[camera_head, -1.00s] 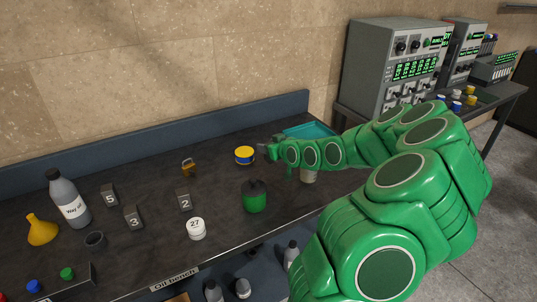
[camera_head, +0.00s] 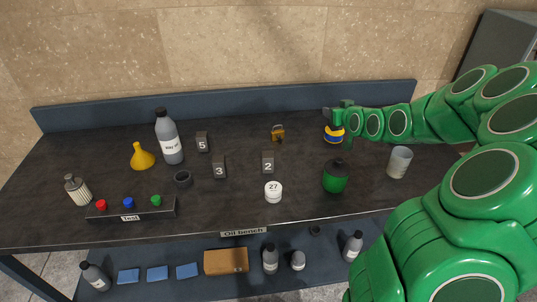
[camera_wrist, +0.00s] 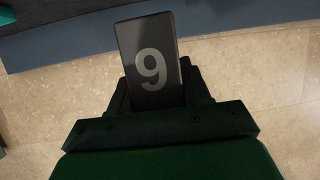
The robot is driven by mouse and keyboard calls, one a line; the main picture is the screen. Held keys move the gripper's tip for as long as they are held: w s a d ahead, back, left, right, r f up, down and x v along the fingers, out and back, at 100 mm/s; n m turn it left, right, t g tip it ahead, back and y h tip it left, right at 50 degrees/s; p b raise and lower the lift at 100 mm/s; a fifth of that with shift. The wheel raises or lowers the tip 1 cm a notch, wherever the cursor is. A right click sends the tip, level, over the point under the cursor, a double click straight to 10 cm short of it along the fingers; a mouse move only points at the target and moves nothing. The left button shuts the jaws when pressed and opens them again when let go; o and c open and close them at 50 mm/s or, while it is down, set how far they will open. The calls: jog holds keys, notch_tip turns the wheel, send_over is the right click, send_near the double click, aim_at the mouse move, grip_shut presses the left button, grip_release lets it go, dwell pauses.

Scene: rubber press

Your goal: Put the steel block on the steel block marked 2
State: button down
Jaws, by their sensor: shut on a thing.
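A dark steel block marked 9 (camera_wrist: 151,85) is held between the fingers of my gripper (camera_wrist: 158,98) in the wrist view. In the head view my gripper (camera_head: 338,114) is at the right part of the bench, just above the blue and yellow tin in the picture and partly covering it. The held block is too small to make out clearly there. The steel block marked 2 (camera_head: 268,162) stands upright on the bench, left of my gripper, with its top bare.
Steel blocks marked 3 (camera_head: 219,167) and 5 (camera_head: 203,142) stand left of block 2. A padlock (camera_head: 278,133) is behind it, a white jar marked 27 (camera_head: 273,192) in front. A green can (camera_head: 336,176), the tin (camera_head: 334,134) and a cup (camera_head: 399,162) are to the right.

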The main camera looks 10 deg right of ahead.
jog(key=shift+s+a+f+m+h, duration=0.6)
jog(key=shift+a+f, duration=2)
jog(key=shift+a, duration=3.05)
jog(key=s+a+r+n+g+y, duration=0.1)
jog(key=s+a+r+n+y, duration=0.25)
jog(key=r, duration=0.25)
jog(key=s+a+r+n+y, duration=0.2)
jog(key=a+r, duration=0.2)
jog(key=r, duration=0.2)
jog(key=s+a+r+n+g+y, duration=0.2)
jog(key=s+a+n+g+y, duration=0.15)
jog(key=s, duration=0.85)
send_over(264, 152)
jog(key=shift+t, duration=0.25)
jog(key=shift+f, duration=6.8)
